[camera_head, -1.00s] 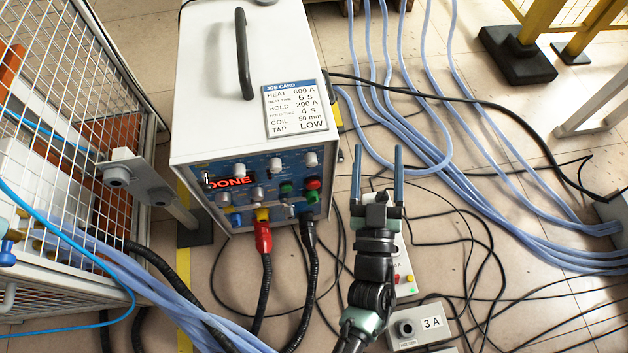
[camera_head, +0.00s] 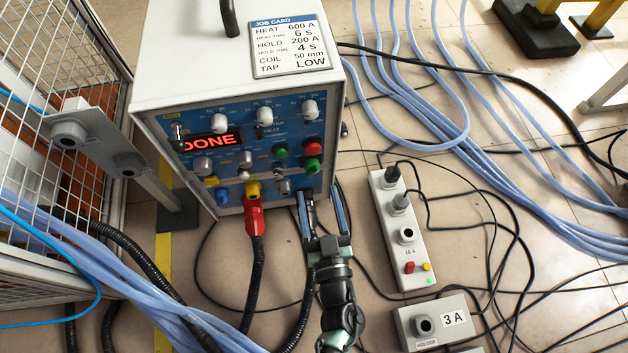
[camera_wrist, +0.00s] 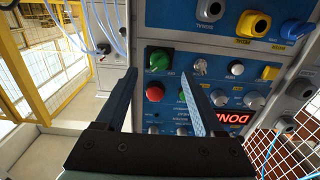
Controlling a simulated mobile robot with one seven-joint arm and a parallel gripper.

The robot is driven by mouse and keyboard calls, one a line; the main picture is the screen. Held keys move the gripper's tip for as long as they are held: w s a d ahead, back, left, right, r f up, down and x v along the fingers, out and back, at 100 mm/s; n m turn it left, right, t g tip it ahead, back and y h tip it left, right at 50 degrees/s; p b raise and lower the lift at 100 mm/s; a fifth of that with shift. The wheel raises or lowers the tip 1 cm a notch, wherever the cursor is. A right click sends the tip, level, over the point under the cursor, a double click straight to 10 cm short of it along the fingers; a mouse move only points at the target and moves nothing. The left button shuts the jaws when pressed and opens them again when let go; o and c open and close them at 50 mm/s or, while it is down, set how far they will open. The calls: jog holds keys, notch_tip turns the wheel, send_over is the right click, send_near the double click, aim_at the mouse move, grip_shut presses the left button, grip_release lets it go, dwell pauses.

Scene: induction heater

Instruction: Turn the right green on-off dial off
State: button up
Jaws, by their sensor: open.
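The right green dial (camera_head: 312,165) sits at the lower right of the heater's blue front panel (camera_head: 225,150), just below a red knob (camera_head: 313,148). It also shows in the wrist view (camera_wrist: 158,60), where it appears between and slightly beyond my fingertips. Another green dial (camera_head: 280,150) lies to its left. My gripper (camera_head: 319,194) is open and empty, with its blue fingers pointing at the panel from below the dial in the head view; it also shows in the wrist view (camera_wrist: 160,75). I see no contact with the dial. The display (camera_head: 211,141) reads DONE in red.
A red plug (camera_head: 253,215) with a black cable hangs left of my gripper. A metal bracket (camera_head: 95,140) and mesh cage stand at left.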

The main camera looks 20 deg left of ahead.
aim_at(313, 175)
jog(key=b+x, duration=0.1)
jog(key=x, duration=0.3)
jog(key=shift+w+a+f+b, duration=0.1)
jog(key=shift+w+a+b, duration=0.05)
jog(key=shift+b, duration=0.25)
jog(key=shift+w+a, duration=0.3)
jog(key=shift+w, duration=0.15)
grip_shut()
